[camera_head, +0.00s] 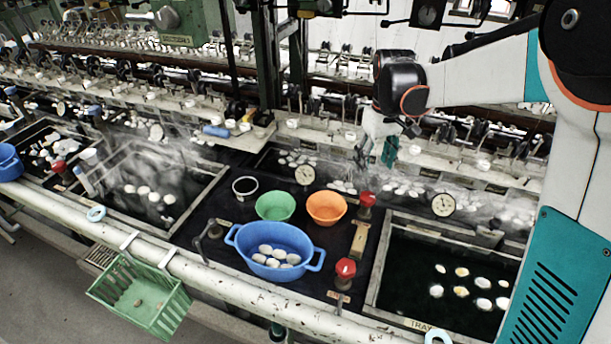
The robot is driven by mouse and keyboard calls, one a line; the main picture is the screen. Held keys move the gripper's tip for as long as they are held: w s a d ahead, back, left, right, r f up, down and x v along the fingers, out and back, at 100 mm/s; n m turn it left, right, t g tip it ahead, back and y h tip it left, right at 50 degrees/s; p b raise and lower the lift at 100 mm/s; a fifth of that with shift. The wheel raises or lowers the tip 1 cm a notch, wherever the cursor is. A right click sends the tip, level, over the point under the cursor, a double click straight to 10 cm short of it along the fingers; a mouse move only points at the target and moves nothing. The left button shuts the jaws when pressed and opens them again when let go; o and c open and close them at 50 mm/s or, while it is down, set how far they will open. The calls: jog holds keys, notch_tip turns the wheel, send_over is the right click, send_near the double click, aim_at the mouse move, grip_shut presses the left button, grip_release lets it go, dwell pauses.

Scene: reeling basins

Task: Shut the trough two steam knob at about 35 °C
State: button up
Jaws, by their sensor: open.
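My gripper (364,158) hangs open and empty above the back of the bench, near the middle right. It is small and its fingers are partly hard to make out. A red knob (367,199) stands below it, apart from it, behind the right basin's left corner. A second red knob (345,268) stands nearer the front, left of that basin. A third red knob (58,167) is at the far left. Round dial gauges stand behind the basins, one at the middle (305,175) and one at the right (442,205). Their readings are too small to read. I cannot tell which knob is trough two's.
The right basin (374,290) holds dark water and several cocoons. The left basin (205,200) steams. Between them are a blue tub (234,236) of cocoons, a green bowl (276,207), an orange bowl (326,208) and a dark cup (245,187). A green basket (140,296) hangs off the front rail.

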aim_at(368, 196)
dwell(0.6)
notch_tip(368, 196, down, 12)
jog(key=n+p, duration=0.3)
jog(key=n, duration=0.9)
jog(key=shift+p, duration=0.3)
jog(key=c, duration=1)
